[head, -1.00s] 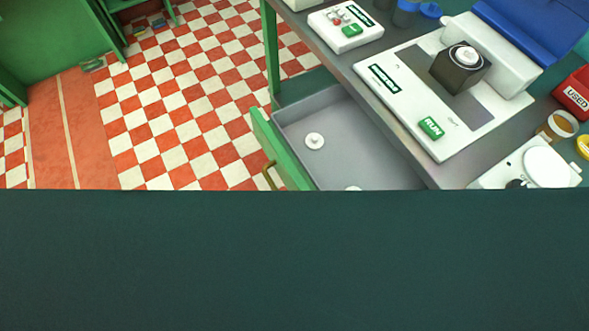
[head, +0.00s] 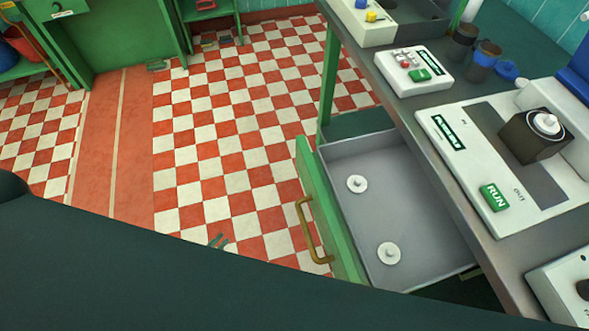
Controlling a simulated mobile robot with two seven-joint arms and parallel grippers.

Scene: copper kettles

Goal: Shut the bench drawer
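The bench drawer (head: 420,225) is pulled well out from under the bench's grey top (head: 482,215). Its green front panel (head: 330,215) faces left and carries a brass handle (head: 311,231). Two small white round pieces with knobs lie in the drawer, one farther back (head: 357,184) and one nearer (head: 388,253). My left gripper (head: 218,241) shows only as small teal tips over the edge of my dark arm, left of the handle and apart from it in the picture. The rest of it is hidden, and its opening is too small to judge. My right gripper is not in view.
On the bench stand a white machine with a green RUN button (head: 495,197), a smaller white device (head: 413,72) and dark jars (head: 484,60). The checkered floor (head: 240,150) left of the drawer is clear. Green cabinets (head: 110,40) stand at the back.

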